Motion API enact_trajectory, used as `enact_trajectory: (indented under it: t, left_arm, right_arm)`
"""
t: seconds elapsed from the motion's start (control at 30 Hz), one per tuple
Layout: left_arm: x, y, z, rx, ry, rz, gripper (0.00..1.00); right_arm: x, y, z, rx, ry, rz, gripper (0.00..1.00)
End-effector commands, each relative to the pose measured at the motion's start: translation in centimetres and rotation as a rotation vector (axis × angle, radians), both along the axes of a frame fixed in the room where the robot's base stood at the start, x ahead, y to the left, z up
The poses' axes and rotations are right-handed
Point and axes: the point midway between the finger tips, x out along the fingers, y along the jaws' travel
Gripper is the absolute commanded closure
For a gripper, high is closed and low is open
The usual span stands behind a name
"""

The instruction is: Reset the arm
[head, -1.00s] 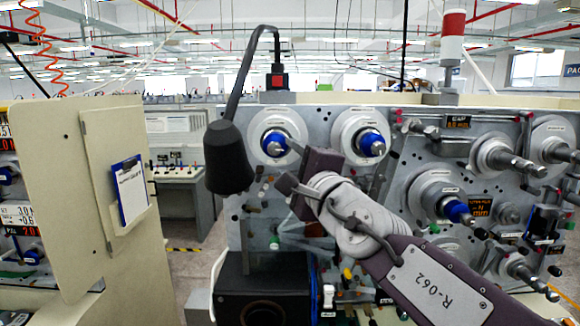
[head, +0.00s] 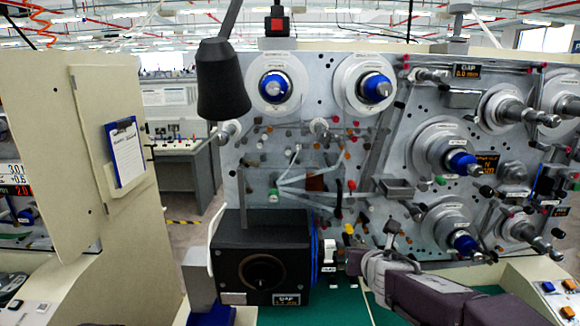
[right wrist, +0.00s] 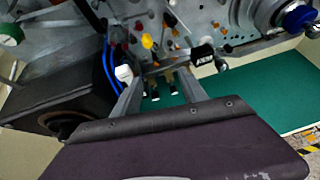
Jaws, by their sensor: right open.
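Small knobs and pegs of the machine show beyond the fingertips. The panel's winding spindles with blue hubs, such as the upper left one (head: 275,87), the upper right one (head: 376,88) and a lower right one (head: 465,242), stand clear of my gripper. My left gripper is not in view.
A green work surface (head: 345,307) lies below my right arm; it also shows in the right wrist view (right wrist: 250,113). A black lamp-like head (head: 222,80) hangs at upper left. A beige panel with a clipboard (head: 124,152) stands at left. A button console (head: 550,290) sits at lower right.

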Motion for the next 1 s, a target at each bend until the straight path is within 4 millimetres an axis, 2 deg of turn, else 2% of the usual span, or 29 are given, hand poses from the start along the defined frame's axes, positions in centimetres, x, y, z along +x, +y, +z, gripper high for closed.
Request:
enact_trajectory:
  t: [0.03, 0.1, 0.17, 0.2, 0.27, 0.3, 0.33, 0.4, 0.43, 0.5, 0.53, 0.67, 1.0]
  left_arm:
    - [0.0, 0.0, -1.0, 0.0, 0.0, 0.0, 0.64]
    - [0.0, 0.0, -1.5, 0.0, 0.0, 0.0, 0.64]
    - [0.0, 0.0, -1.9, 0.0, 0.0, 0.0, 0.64]
    - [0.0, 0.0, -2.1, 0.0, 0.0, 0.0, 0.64]
    - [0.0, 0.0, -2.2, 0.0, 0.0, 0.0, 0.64]
    - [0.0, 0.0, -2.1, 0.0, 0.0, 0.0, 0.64]
    - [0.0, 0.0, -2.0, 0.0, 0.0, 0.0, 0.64]
    - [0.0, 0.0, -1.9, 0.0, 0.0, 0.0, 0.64]
    - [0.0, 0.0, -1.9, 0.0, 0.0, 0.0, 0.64]
    - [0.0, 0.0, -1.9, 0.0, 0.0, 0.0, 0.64]
    - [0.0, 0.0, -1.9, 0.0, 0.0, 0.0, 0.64]
    - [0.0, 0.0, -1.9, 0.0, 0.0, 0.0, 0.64]
    - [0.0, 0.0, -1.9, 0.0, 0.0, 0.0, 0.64]
  right_arm:
    - [-1.7, -1.6, -4.5, 0.183, 0.072, -0.168, 0.5]
    - [-5.0, -3.3, -9.9, 0.474, 0.164, -0.463, 0.5]
    - [-8.4, -4.2, -14.2, 0.717, 0.227, -0.755, 0.5]
    - [-11.1, -4.5, -16.9, 0.873, 0.258, -0.972, 0.5]
    - [-15.3, -4.2, -20.1, 1.095, 0.282, -1.327, 0.5]
    - [-18.0, -3.5, -21.7, 1.227, 0.278, -1.571, 0.5]
    - [-19.9, -2.9, -22.6, 1.312, 0.264, -1.75, 0.5]
    - [-23.2, -1.4, -24.0, 1.476, 0.19, -2.136, 0.5]
    - [-24.0, -0.8, -24.2, 1.526, 0.15, -2.267, 0.5]
    - [-24.6, -0.1, -24.3, 1.61, 0.062, -2.463, 0.5]
    - [-24.7, 0.0, -24.3, 1.627, 0.033, -2.508, 0.5]
    - [-24.8, 0.0, -24.3, 1.661, -0.032, -2.58, 0.5]
    - [-24.7, 0.0, -24.2, 1.665, -0.033, -2.576, 0.5]
